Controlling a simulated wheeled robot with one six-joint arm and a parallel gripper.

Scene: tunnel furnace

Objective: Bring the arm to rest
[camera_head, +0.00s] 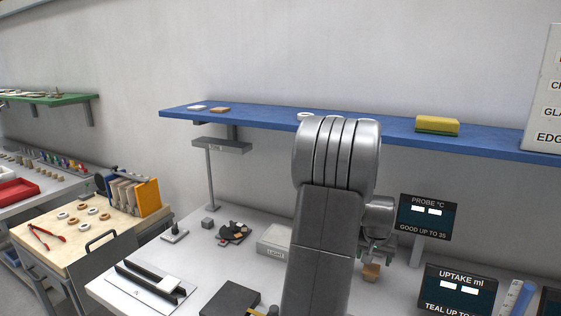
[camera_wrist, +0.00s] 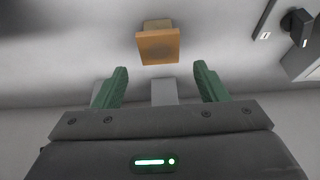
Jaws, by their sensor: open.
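My gripper (camera_wrist: 160,90) shows in the wrist view as two green fingers spread apart, with nothing between them. An orange-brown block (camera_wrist: 158,46) is ahead of the fingertips, apart from them. In the head view my gripper (camera_head: 376,254) is partly hidden by my arm, low over the white table at right of centre. The small brown block (camera_head: 371,272) shows just below it. My arm stands upright in the middle of the head view and hides part of the table and shelf.
A blue shelf (camera_head: 270,119) on the wall carries a yellow block (camera_head: 437,125) and small pieces. A probe display (camera_head: 428,216) and an uptake display (camera_head: 458,290) stand close to my gripper. A balance-like white box (camera_head: 274,241) and a black slab (camera_head: 231,299) are left of my arm.

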